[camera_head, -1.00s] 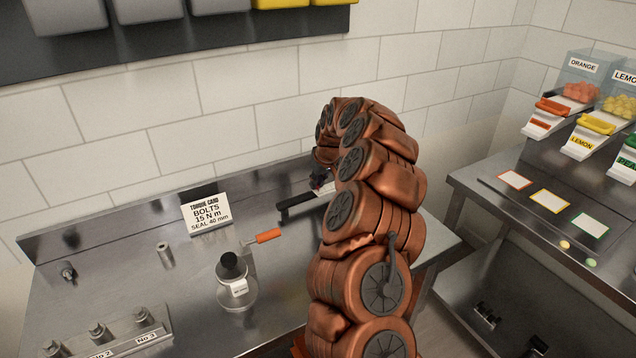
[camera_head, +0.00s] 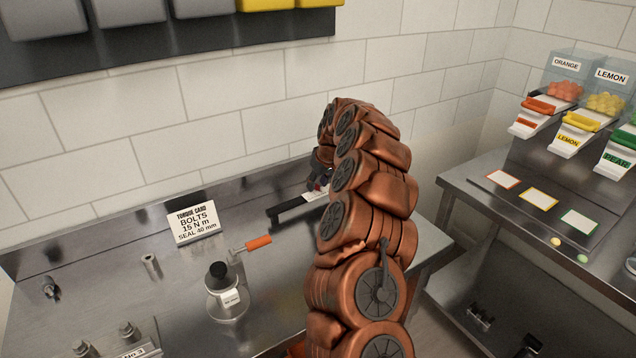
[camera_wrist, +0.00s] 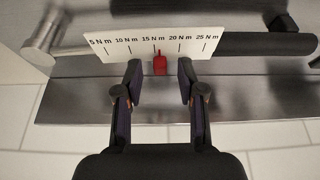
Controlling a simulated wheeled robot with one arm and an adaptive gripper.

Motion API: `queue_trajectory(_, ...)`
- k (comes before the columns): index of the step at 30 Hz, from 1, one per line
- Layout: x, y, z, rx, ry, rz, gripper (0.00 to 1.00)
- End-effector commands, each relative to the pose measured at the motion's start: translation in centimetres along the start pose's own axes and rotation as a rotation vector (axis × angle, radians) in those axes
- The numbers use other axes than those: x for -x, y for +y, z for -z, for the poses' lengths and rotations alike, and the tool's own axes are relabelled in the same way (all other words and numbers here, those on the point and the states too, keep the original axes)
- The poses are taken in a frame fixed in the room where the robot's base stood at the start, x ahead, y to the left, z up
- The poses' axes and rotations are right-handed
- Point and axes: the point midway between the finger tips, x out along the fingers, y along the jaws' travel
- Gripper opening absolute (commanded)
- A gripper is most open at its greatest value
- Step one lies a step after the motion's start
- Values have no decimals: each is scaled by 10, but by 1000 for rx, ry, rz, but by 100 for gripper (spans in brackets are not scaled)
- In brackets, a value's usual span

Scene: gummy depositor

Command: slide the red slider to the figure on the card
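The white torque card (camera_head: 193,222) on the steel bench reads BOLTS 15 N m, SEAL 40 mm. In the wrist view, the red slider (camera_wrist: 160,63) sits at the white scale (camera_wrist: 152,40), whose labels run from 5 to 25 N m. The slider is near the 15 N m mark, seemingly a little to its right. My gripper (camera_wrist: 160,72) is open, with one finger on each side of the slider and a visible gap to each. In the head view, my gripper (camera_head: 320,172) is largely hidden by my arm, and the slider cannot be made out.
A dark wrench handle (camera_wrist: 265,44) lies beside the scale, close to the wall. Candy dispensers (camera_head: 564,92) stand on the right bench.

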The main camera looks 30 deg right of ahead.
Motion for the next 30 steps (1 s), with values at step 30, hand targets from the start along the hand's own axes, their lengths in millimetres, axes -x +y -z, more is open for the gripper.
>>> queue_trajectory(30,99,1,1,-1,6,-2,40)
